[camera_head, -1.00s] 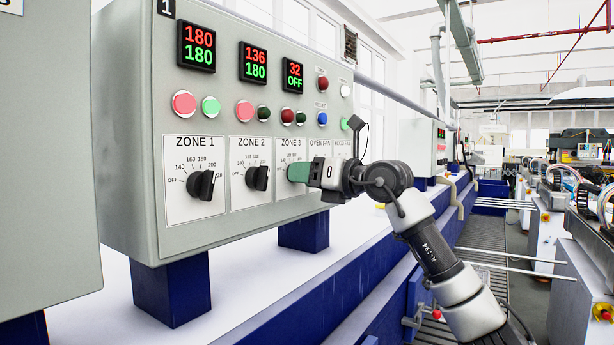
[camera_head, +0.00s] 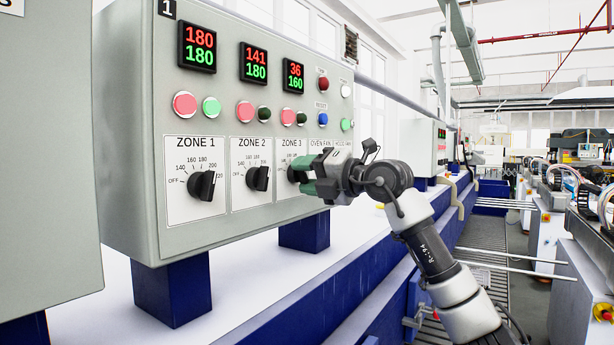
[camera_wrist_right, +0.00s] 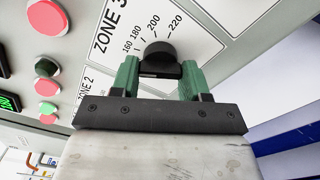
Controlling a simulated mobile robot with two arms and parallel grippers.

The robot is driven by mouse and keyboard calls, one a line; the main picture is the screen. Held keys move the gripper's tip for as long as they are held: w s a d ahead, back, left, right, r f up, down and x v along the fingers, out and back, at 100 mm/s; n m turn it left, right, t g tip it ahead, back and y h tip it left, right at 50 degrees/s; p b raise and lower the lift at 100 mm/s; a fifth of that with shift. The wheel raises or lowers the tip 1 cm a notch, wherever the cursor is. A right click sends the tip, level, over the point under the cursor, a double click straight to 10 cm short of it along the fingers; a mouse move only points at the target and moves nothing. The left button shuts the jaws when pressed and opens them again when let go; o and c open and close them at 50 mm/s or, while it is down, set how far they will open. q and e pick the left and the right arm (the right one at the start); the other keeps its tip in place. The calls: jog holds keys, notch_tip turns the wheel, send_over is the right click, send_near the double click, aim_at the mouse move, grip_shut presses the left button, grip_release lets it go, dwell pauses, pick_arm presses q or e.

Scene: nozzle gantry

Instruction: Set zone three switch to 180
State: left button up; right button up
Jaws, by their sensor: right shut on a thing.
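The zone three switch is a black rotary knob (camera_wrist_right: 158,58) on a white ZONE 3 plate (camera_head: 287,151). My right gripper (camera_head: 308,178) is at this knob, and its green fingers (camera_wrist_right: 158,80) stand on both sides of it, shut on it. In the head view the gripper hides most of the knob and its scale. In the right wrist view the marks 160, 180, 200 and 220 show, but the pointer's exact setting is hard to tell. The zone three display (camera_head: 293,75) reads 36 in red over 160 in green. My left gripper is not in view.
The ZONE 1 knob (camera_head: 203,185) and ZONE 2 knob (camera_head: 258,178) sit to the left on the same grey panel (camera_head: 130,130). Their displays show 180 in green. Round buttons, including a red one (camera_head: 185,104), sit above the knobs. An aisle with rails lies at the right.

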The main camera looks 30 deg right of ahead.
jog(key=m, duration=0.4)
jog(key=shift+m, duration=0.3)
jog(key=shift+r+m, duration=0.1)
jog(key=shift+m, duration=1.8)
jog(key=o, duration=0.9)
jog(key=b+v, duration=0.4)
jog(key=v, duration=0.7)
